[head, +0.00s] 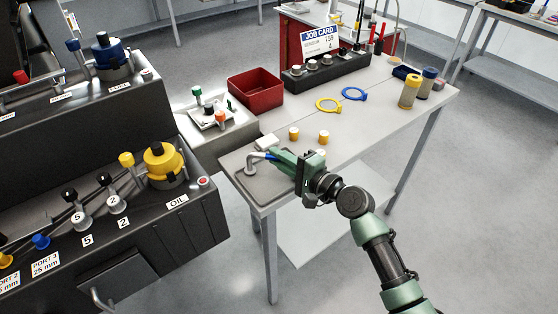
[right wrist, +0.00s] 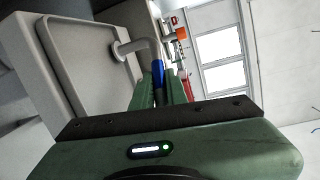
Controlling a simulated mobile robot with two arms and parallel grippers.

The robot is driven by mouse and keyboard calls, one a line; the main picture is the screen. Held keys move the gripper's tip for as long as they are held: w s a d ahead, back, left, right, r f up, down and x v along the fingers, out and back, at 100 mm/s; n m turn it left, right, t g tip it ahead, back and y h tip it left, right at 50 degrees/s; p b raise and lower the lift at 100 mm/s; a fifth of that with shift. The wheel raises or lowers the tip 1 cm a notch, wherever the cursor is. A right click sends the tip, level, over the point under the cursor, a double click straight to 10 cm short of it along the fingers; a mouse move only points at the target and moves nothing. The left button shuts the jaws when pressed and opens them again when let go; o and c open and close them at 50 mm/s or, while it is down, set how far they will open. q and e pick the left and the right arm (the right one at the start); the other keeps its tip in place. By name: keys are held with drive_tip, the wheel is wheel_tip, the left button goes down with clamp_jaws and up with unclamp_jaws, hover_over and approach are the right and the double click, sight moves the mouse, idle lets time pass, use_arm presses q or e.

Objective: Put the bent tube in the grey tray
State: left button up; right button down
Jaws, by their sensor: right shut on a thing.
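The bent tube (head: 252,160) is a grey elbow with a flanged end and a blue band. It also shows in the right wrist view (right wrist: 151,48), with the blue part between the fingers. My right gripper (head: 276,158) is shut on it. The flanged end is over the grey tray (head: 268,192), within its rim; I cannot tell whether it touches the floor. The tray lies at the table's near left corner and fills the left of the right wrist view (right wrist: 98,85). My left gripper is not in view.
A small white block (head: 267,141) and two yellow-and-white cylinders (head: 294,134) are just behind the gripper. A red bin (head: 254,92) stands farther back. Blue and yellow rings (head: 329,105) lie on the table. A dark machine with an oil cap (head: 164,160) is at left.

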drive_tip(key=shift+f, duration=0.25)
drive_tip(key=shift+f, duration=0.15)
drive_tip(key=c, duration=1.4)
unclamp_jaws()
drive_tip(key=shift+r, duration=0.35)
drive_tip(key=b+v, duration=0.1)
drive_tip(key=v, duration=1.1)
drive_tip(key=shift+b, duration=0.35)
drive_tip(key=shift+d+f, duration=0.1)
drive_tip(key=shift+f, duration=0.15)
